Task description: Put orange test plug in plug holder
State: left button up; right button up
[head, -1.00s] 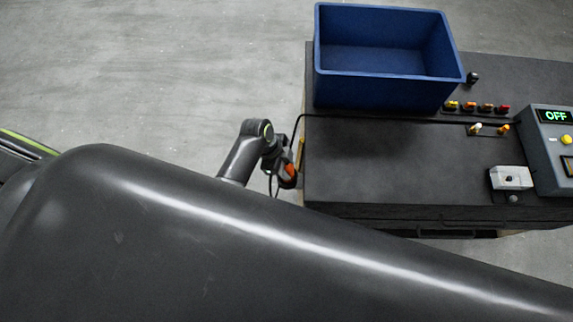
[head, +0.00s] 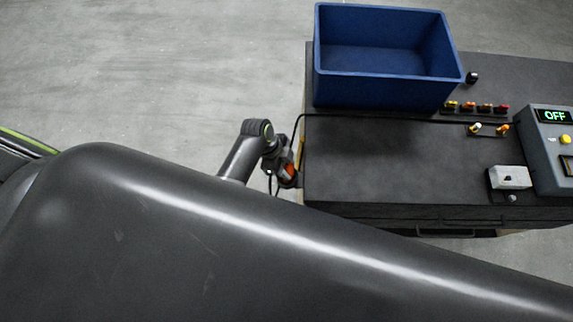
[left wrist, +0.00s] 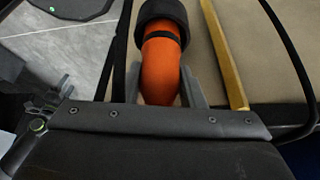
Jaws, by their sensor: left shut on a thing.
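The orange test plug (left wrist: 161,68) is a thick orange bent body with a black band and a wide black end, in the left wrist view. My left gripper (left wrist: 163,82) is shut on it, with a grey finger on each side. In the head view, the left gripper (head: 288,178) is low beside the bench's left edge, partly hidden, and a bit of orange shows there. I cannot make out the plug holder for certain in either view. My right gripper is not in view.
A dark bench (head: 390,165) carries a blue bin (head: 385,92), a grey control box (head: 549,150) reading OFF, a white switch box (head: 511,177) and several small coloured parts. A black cable runs across it. A yellow strip (left wrist: 224,55) stands right of the plug.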

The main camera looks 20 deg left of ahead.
pick_arm(q)
jog(key=shift+f+b, duration=0.45)
jog(key=shift+f, duration=0.2)
jog(key=o, duration=0.9)
jog(key=shift+c, duration=0.2)
jog(key=p+v, duration=0.3)
jog(key=shift+r, duration=0.1)
jog(key=p+v, duration=0.1)
jog(key=v, duration=0.6)
jog(key=shift+r+p, duration=0.4)
jog(key=shift+a, duration=0.15)
